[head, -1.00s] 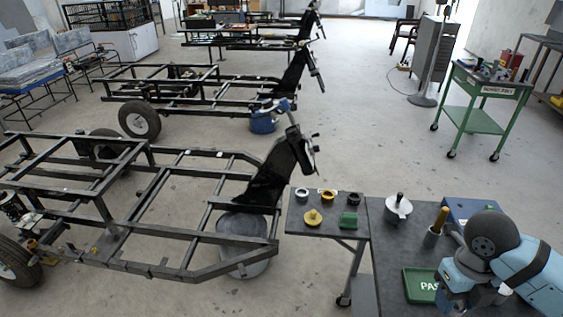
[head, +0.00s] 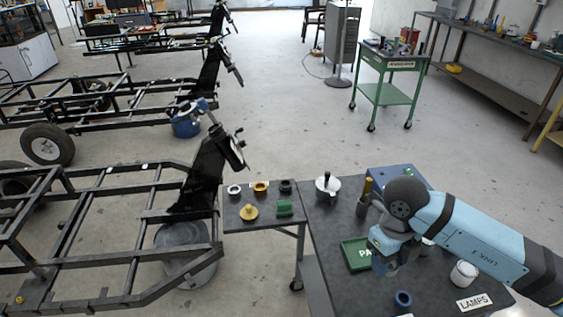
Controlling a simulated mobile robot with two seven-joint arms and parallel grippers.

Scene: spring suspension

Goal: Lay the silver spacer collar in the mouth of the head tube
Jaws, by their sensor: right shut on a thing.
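A silver ring (head: 234,190), which looks like the spacer collar, lies on the small side table at the left of a row of rings. The black head tube (head: 232,152) is tilted at the front of the nearest frame, beyond that table; its mouth is too small to make out. My right gripper (head: 384,268) points down at the right edge of the green tray (head: 352,250), well to the right of the silver ring. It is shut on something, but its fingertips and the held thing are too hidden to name. My left gripper is not in view.
The small table also holds a gold ring (head: 260,188), a dark ring (head: 286,186), a yellow knobbed part (head: 249,212) and a green block (head: 284,208). Floor behind is open.

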